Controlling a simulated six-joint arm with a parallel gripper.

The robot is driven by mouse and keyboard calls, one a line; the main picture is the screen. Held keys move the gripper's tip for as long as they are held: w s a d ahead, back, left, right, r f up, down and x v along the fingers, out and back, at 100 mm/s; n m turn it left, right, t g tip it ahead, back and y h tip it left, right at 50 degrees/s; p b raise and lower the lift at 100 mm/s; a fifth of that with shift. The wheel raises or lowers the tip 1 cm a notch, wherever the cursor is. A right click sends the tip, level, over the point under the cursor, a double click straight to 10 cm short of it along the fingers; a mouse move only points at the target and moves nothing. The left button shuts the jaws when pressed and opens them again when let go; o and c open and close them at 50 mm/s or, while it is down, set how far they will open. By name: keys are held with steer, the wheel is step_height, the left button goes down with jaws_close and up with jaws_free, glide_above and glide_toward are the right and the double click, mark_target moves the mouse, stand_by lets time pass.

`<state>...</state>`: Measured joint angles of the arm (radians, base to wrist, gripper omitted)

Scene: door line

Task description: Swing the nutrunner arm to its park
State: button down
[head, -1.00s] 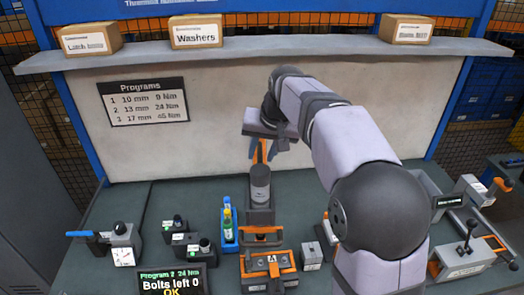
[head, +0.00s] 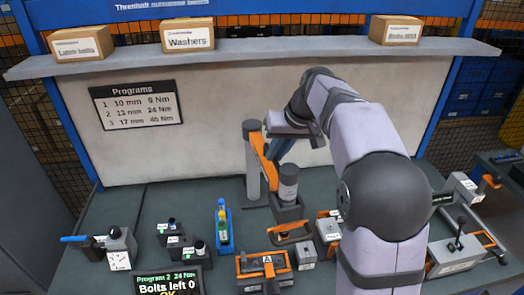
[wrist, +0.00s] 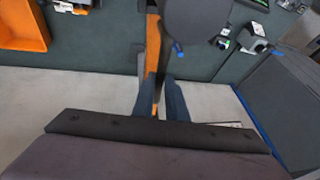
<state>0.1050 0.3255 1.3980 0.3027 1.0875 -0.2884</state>
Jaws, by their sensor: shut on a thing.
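The nutrunner arm is an orange link (head: 262,152) on a grey post (head: 252,178) at the back of the bench. A grey cylinder (head: 288,183) at its free end looks like the nutrunner, with a dark block and an orange part below it. My gripper (head: 277,155) is at the link from above and behind the cylinder. In the wrist view, the blue-grey fingers of my gripper (wrist: 158,98) are shut on the orange link (wrist: 153,65), one on each side. The fingertips are partly hidden. I cannot tell which part is the park.
An orange-and-grey fixture (head: 264,271) and a grey box (head: 305,256) stand in front. Another orange-and-grey unit (head: 328,228) stands close to the right of the cylinder. A blue tray with bottles (head: 223,235) stands left. The display (head: 170,284) reads "Bolts left 0" and "OK".

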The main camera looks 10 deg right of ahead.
steer(key=w+d+n+g+y+p, duration=0.1)
steer(key=w+d+n+g+p, duration=0.1)
steer(key=w+d+n+p, duration=0.3)
steer(key=shift+w+d+n+y+p, duration=0.5)
steer(key=shift+d+p, duration=1.6)
steer(key=shift+d, duration=1.65)
steer(key=c, duration=1.8)
jaws_free()
steer(key=shift+o, duration=0.2)
steer(key=shift+d, duration=0.1)
steer(key=shift+r, duration=0.1)
